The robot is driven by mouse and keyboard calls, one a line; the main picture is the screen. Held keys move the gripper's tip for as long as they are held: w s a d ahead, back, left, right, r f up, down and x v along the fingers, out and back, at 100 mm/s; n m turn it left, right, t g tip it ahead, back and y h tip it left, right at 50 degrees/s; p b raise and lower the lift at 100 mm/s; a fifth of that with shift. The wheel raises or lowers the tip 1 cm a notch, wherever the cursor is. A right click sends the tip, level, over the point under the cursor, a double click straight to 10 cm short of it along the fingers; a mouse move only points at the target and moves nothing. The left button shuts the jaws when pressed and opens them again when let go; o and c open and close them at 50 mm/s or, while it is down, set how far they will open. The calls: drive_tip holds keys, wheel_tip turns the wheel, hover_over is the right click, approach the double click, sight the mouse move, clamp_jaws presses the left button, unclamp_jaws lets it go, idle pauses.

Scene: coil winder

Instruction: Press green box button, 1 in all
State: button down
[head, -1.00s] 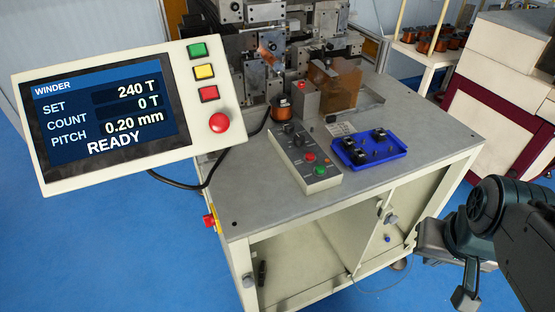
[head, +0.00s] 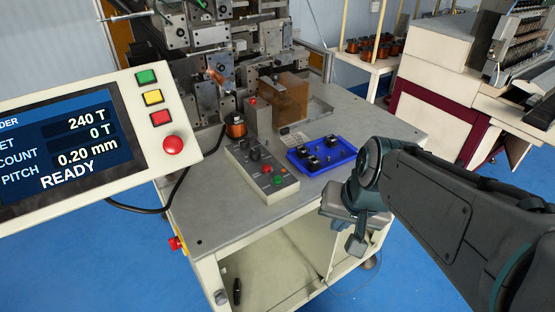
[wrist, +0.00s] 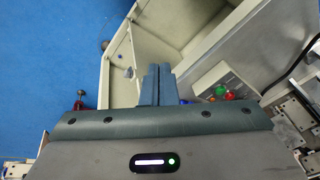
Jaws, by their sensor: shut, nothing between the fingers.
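The green box button (head: 277,180) is on the front end of the grey control box (head: 245,165), which lies on the machine table. It also shows in the wrist view (wrist: 220,91), to the right of the fingers. My gripper (wrist: 157,70) is shut and empty, with its two fingers together and pointing toward the table's cabinet side. In the head view my arm reaches in from the right, and its end is right of the control box, by the table's front right edge. The gripper is apart from the button.
A red button (head: 267,169) sits just behind the green one on the box. A blue tray (head: 312,170) with small black parts lies right of the box. The display panel (head: 120,150) at left has its own green button (head: 146,77). Winder blocks (head: 200,45) stand behind.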

drive_tip(key=w+a+r+m+t+y+p, duration=0.1)
drive_tip(key=w+a+m+y, duration=0.1)
drive_tip(key=w+a+m, duration=0.3)
drive_tip(key=w+a+r+m+y+p, duration=0.1)
drive_tip(key=w+a+r+m, duration=0.15)
drive_tip(key=w, duration=0.45)
drive_tip(key=m+t+y+p, duration=0.2)
drive_tip(key=m, duration=0.6)
hover_over(281, 180)
drive_tip(key=shift+r, duration=0.15)
wheel_tip(281, 180, down, 9)
drive_tip(key=b, duration=0.8)
drive_tip(key=shift+r, duration=0.1)
drive_tip(key=shift+f+b, duration=0.45)
drive_tip(key=shift+b, duration=0.15)
